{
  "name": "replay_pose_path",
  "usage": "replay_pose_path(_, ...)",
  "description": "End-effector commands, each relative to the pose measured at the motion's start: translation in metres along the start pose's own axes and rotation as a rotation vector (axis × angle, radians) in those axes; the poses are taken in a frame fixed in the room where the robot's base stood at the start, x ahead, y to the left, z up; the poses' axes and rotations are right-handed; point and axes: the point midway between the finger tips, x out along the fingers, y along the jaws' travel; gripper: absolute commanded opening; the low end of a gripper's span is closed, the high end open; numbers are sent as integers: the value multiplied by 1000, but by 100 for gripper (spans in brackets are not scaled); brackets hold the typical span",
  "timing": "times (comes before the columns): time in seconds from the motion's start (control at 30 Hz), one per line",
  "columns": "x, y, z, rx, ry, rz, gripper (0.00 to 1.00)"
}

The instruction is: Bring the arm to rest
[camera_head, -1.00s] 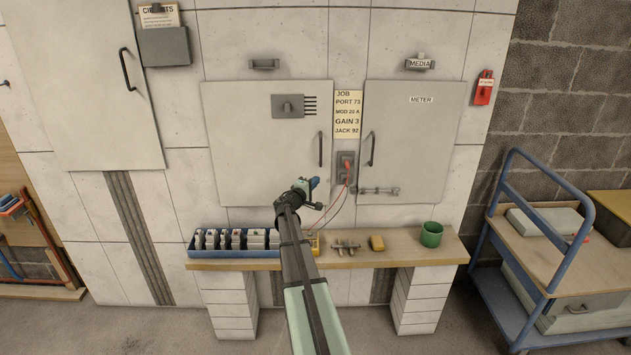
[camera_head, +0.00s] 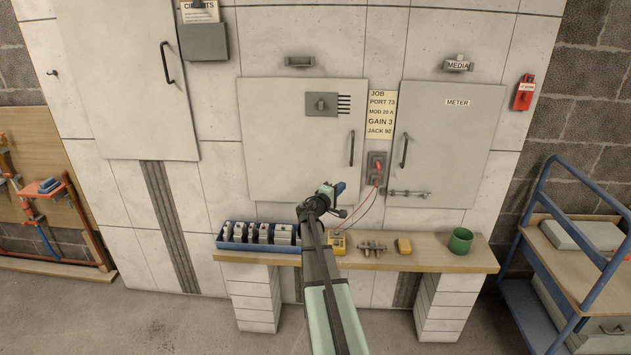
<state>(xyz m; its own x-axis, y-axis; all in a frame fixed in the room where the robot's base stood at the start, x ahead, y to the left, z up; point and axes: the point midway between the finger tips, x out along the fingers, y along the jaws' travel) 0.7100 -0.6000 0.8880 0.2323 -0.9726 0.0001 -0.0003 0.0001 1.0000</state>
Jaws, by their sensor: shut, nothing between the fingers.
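My gripper (camera_head: 338,190) is at the end of my raised arm, in the middle of the view. It is shut and holds nothing. It is in front of the lower part of the grey cabinet door (camera_head: 290,140) and above the wooden shelf (camera_head: 455,262). My arm hides part of the shelf and the wall behind it. I cannot tell how far the gripper is from the door.
A blue trolley (camera_head: 540,290) stands at right.

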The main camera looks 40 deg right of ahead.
Motion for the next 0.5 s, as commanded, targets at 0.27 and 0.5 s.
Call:
replay_pose_path(0.27,0,0,0,-7,0,0,0)
replay_pose_path(0.5,-1,-8,17,-11,-83,-41,0)
